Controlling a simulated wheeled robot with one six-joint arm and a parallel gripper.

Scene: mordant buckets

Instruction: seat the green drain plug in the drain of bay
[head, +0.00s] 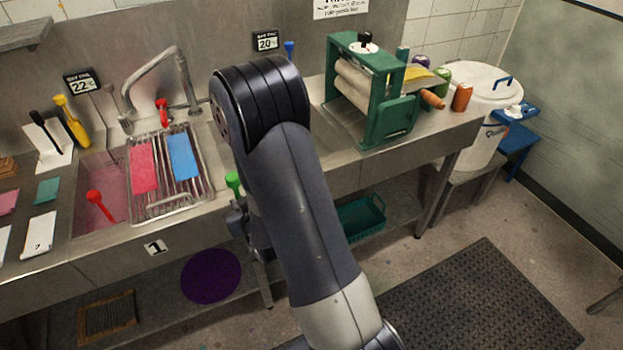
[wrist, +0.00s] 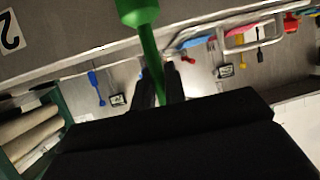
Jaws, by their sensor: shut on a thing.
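The green drain plug (wrist: 137,12) is in the wrist view, with its wide end at the top edge and its thin stem running down between my fingers. My gripper (wrist: 160,82) is shut on that stem. In the head view a green end of the plug (head: 233,181) shows just left of my arm, in front of the counter edge. My gripper there is mostly hidden behind my arm. Bay 1 (head: 83,220) is a sink with pinkish contents. A plate marked 2 (wrist: 10,35) shows in the wrist view. I see no drain opening; my arm covers the counter's middle.
A wire rack (head: 200,190) with pink and blue cloths lies over bay 1. A tap (head: 185,75) rises behind. A green roller press (head: 385,125) stands right of my arm. The floor mat (head: 480,300) is clear.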

